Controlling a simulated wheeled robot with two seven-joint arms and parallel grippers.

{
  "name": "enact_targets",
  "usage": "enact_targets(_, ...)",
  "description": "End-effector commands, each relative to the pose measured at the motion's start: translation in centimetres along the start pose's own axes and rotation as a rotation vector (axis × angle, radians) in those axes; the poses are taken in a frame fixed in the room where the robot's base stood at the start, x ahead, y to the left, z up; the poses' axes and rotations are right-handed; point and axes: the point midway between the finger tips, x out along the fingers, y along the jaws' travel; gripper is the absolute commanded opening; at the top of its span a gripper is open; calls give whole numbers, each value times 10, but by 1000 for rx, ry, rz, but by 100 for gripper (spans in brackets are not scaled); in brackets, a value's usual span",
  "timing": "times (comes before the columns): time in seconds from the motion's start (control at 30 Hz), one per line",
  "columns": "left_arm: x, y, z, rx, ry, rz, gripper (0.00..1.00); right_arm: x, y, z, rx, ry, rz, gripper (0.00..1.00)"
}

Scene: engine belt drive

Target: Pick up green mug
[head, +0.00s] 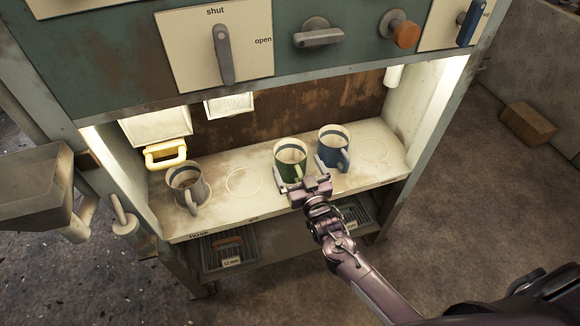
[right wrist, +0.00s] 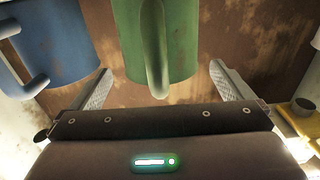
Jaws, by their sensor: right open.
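The green mug (head: 290,155) stands upright on the lit shelf, between the grey mug and the blue mug. My right gripper (head: 299,172) is open in front of the green mug, at its near side. In the right wrist view the green mug (right wrist: 185,40) appears between the two open fingers (right wrist: 160,88), with its handle (right wrist: 155,50) pointing towards the gripper. I cannot tell whether the fingers touch the mug. My left gripper is not in view.
A blue mug (head: 333,146) stands close to the right of the green mug. The overhead panel (head: 150,62) and side posts bound the shelf (head: 222,215). Racks lie below.

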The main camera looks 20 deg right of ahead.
Motion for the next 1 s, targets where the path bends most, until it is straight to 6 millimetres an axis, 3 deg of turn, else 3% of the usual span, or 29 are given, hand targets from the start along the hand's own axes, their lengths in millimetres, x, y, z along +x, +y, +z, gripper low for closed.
enact_targets(0.13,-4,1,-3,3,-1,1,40,15,0,0,0,0,-1,100)
enact_targets(0.37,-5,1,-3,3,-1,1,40,16,-1,0,0,-1,-1,100)
enact_targets(0.77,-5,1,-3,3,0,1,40,16,-1,0,0,-1,-1,50)
enact_targets(1.0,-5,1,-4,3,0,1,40,16,0,-1,0,1,-1,48)
